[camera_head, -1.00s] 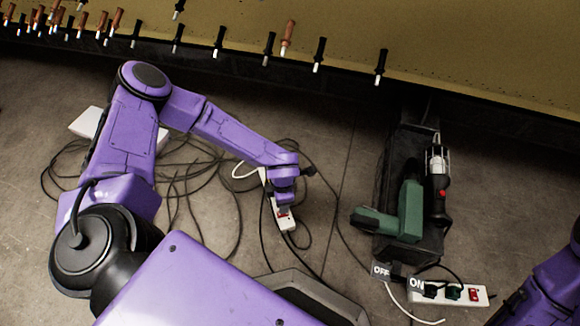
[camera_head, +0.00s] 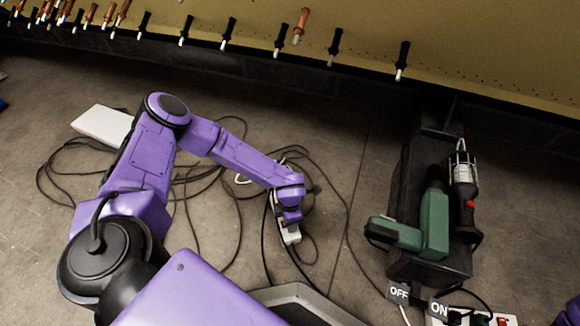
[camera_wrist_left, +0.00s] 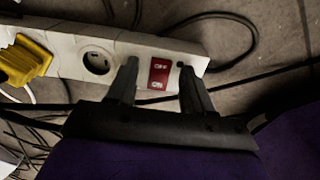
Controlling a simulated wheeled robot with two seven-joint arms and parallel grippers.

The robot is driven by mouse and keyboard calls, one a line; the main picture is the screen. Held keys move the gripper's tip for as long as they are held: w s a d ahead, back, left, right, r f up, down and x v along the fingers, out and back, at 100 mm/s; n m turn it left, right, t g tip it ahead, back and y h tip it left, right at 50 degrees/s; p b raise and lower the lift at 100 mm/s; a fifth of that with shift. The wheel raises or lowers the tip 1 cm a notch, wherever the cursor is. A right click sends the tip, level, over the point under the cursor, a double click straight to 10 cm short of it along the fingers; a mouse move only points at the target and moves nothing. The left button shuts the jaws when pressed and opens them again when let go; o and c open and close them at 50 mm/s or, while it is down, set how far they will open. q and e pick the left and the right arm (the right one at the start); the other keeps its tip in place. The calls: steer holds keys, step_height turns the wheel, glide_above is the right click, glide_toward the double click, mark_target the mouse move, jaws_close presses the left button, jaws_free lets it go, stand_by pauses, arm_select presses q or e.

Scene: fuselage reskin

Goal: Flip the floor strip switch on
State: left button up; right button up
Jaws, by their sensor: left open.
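A white power strip (camera_head: 291,236) lies on the floor below my left gripper (camera_head: 290,214), which hides much of it in the head view. In the left wrist view the strip (camera_wrist_left: 122,42) has a red rocker switch (camera_wrist_left: 160,73) marked OFF and ON near its right end. My left gripper (camera_wrist_left: 158,72) is open, its two fingers on either side of the switch with nothing between them. I cannot tell whether the fingers touch the strip, or which way the rocker is set. My right gripper is not in view.
A yellow plug (camera_wrist_left: 24,60) sits in the strip beside an empty round socket (camera_wrist_left: 97,62). Black cables cover the nearby floor. A black tray (camera_head: 430,268) holds a green tool (camera_head: 433,222) and a work lamp (camera_head: 464,190). A second strip (camera_head: 508,321) is by the OFF and ON tags.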

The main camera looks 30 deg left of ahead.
arm_select(q)
jaws_close()
steer(key=shift+s+a+r+t+h+p, duration=0.15)
steer(key=shift+a+r+t+h+p, duration=0.05)
steer(key=shift+t+h+p, duration=0.25)
steer(key=shift+a+f+t, duration=0.1)
steer(key=shift+t, duration=0.25)
steer(key=shift+s+t+h, duration=0.1)
steer(key=shift+t+h, duration=0.2)
steer(key=shift+h, duration=0.25)
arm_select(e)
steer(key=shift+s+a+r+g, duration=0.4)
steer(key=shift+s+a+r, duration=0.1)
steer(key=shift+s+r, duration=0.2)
arm_select(q)
jaws_free()
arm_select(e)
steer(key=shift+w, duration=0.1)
